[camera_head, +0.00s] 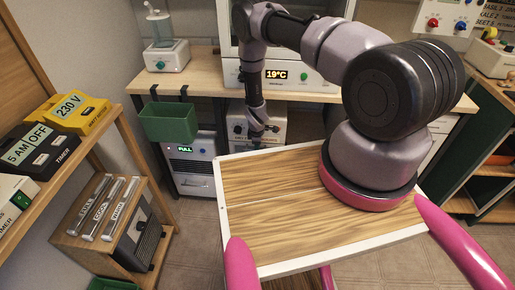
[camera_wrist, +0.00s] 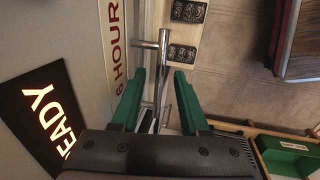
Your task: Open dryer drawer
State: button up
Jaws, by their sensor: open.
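In the wrist view, my gripper (camera_wrist: 158,76) has its two green fingers spread apart. A chrome bar handle (camera_wrist: 163,62) runs between the fingers, with a gap visible on each side. The handle stands off a pale front that bears a red "6 HOUR" label (camera_wrist: 118,50) and a lit "READY" display (camera_wrist: 50,112). In the head view, my gripper (camera_head: 263,131) is low in front of a white appliance (camera_head: 240,118) under the bench. My arm and gripper hide part of that appliance, and I cannot make out its drawer or handle there.
A wooden-topped tray with a white rim (camera_head: 220,190) fills the near middle. A cabinet with a "FULL" display (camera_head: 186,149) and a green bin (camera_head: 168,122) stand left of the appliance. A shelf with timers (camera_head: 75,112) is at far left. Tiled floor shows below.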

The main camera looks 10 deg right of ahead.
jog(key=shift+c, duration=0.3)
grip_shut()
dwell(1.1)
